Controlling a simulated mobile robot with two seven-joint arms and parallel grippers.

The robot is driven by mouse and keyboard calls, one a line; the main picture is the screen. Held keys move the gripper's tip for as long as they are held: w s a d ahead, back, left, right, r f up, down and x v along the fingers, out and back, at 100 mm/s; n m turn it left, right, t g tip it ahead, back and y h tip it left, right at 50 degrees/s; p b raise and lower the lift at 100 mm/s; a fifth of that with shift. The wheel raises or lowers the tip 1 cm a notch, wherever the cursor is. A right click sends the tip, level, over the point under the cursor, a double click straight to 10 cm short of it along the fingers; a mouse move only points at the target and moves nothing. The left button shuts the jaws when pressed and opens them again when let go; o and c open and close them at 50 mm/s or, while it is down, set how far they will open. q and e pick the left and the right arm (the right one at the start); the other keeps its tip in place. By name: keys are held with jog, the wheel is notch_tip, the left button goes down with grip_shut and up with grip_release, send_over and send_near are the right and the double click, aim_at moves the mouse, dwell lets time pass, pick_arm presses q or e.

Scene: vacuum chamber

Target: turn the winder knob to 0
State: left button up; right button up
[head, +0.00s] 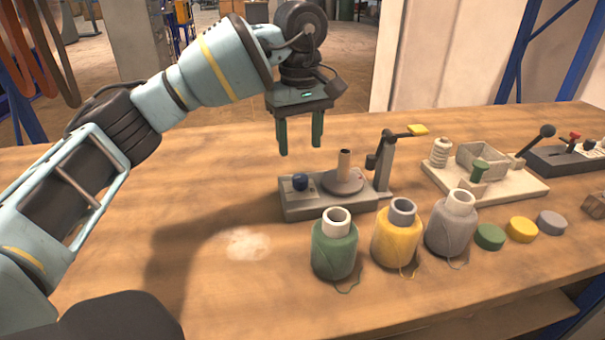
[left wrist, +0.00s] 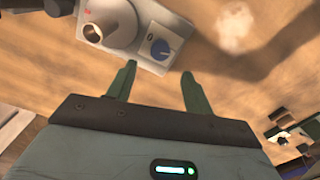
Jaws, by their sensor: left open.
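The winder (head: 330,199) is a grey base on the wooden table, with a round disc and an upright brown spindle (head: 344,163). Its dark blue knob (head: 300,181) sits at the left end of the base. In the left wrist view the blue knob (left wrist: 160,49) is on a pale square plate, near the spindle (left wrist: 93,31); its pointer setting is too small to read. My left gripper (head: 300,152) is open and empty, fingers pointing down, above the table behind the winder and apart from the knob. It also shows in the left wrist view (left wrist: 158,84). My right gripper is not in view.
Green (head: 334,245), yellow (head: 396,234) and grey (head: 451,225) thread spools stand in front of the winder. A lever post with a yellow tab (head: 418,130) rises at its right end. A white board with a box (head: 484,160) stands further right.

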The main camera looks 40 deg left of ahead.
aim_at(300, 177)
pick_arm(q)
jog(key=shift+f, duration=0.5)
notch_tip(300, 177, down, 5)
jog(key=shift+f+b, duration=0.3)
jog(key=shift+f, duration=0.6)
jog(key=c, duration=1)
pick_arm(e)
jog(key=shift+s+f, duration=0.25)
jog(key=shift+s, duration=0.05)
pick_arm(q)
jog(key=shift+r, duration=0.1)
